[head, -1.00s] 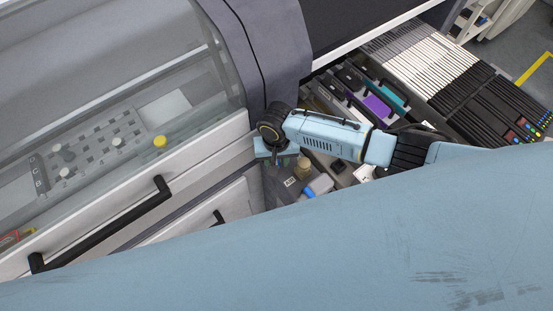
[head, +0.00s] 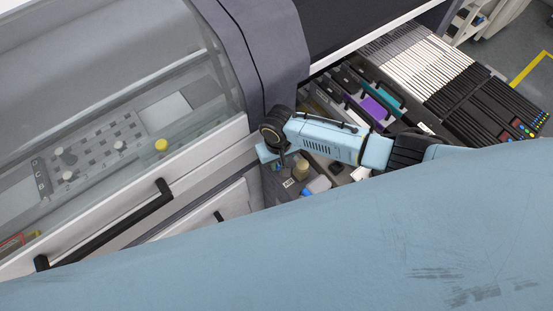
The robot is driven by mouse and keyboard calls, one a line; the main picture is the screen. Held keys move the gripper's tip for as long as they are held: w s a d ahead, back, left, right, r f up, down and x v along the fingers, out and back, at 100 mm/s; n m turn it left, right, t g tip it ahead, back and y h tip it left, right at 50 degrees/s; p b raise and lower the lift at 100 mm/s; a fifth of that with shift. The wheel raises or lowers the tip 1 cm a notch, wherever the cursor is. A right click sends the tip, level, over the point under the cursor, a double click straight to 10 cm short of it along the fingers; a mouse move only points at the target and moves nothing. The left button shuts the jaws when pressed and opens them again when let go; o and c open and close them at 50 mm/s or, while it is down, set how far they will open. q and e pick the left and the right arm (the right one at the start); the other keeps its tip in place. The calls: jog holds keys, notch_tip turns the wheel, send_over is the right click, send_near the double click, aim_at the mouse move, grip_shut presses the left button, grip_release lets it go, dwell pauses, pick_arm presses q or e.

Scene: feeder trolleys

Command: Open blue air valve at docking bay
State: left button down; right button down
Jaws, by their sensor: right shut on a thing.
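My right gripper (head: 278,160) comes in from the right, its wrist bent downward over the fittings of the docking bay. It is shut on the blue air valve beside a small white AIR label (head: 288,183). The fingers are small and mostly covered by the wrist, and the valve handle is hidden, so its angle cannot be told. A brass-coloured round fitting (head: 302,169) and a whitish cylinder with a blue end (head: 318,185) stand just right of the gripper. My left gripper is not in view.
A machine with a clear cover (head: 110,80) and a black handle (head: 110,225) stands at the left. Feeders with black, teal and purple parts (head: 376,104) and a row of pale and black strips (head: 450,75) lie behind my right arm.

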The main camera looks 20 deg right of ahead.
jog(key=shift+w+d+n+p, duration=0.1)
jog(key=shift+d+n+p, duration=0.05)
jog(key=shift+n, duration=0.45)
jog(key=shift+d+n+p, duration=0.1)
jog(key=shift+n+p, duration=0.05)
jog(key=shift+n, duration=0.45)
jog(key=c, duration=1.3)
grip_release()
notch_tip(320, 180, up, 13)
jog(key=shift+r+p, duration=0.2)
jog(key=shift+p, duration=0.6)
